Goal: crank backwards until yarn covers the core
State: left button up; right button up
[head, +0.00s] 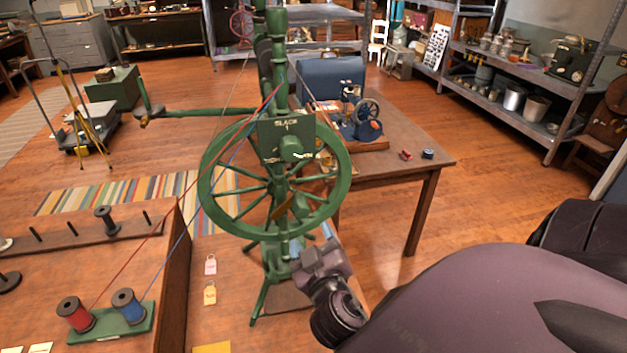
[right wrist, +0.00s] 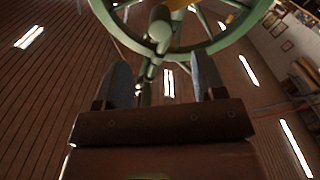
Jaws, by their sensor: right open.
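The green spinning wheel (head: 212,203) stands in the middle of the head view. A green box lettered like "SLACK" (head: 288,128) with a round knob (head: 292,148) sits in front of its upper half. Red yarn (head: 180,217) and blue yarn (head: 196,218) run up to it from the lower left. My right gripper (head: 308,240) is open below the wheel's hub, near the lower rim. In the right wrist view, a green post (right wrist: 148,82) and round green end (right wrist: 160,28) show beyond the parted fingers. I cannot tell which part is the crank, nor see the core's yarn cover. My left gripper is out of view.
A red spool (head: 75,313) and a blue spool (head: 128,306) stand on a green base at lower left. A wooden table (head: 425,160) with a small blue machine (head: 365,128) stands right behind the wheel. Open floor lies right of it.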

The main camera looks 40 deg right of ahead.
aim_at(303, 213)
jog(key=p+x, duration=0.1)
jog(key=x, duration=0.3)
jog(key=shift+w, duration=0.1)
jog(key=p+x, duration=0.1)
jog(key=x, duration=0.2)
jog(key=shift+w, duration=0.15)
jog(key=shift+p+x, duration=0.35)
jog(key=shift+x, duration=0.85)
jog(key=shift+w+d, duration=0.1)
jog(key=c, duration=1)
jog(key=shift+o, duration=0.2)
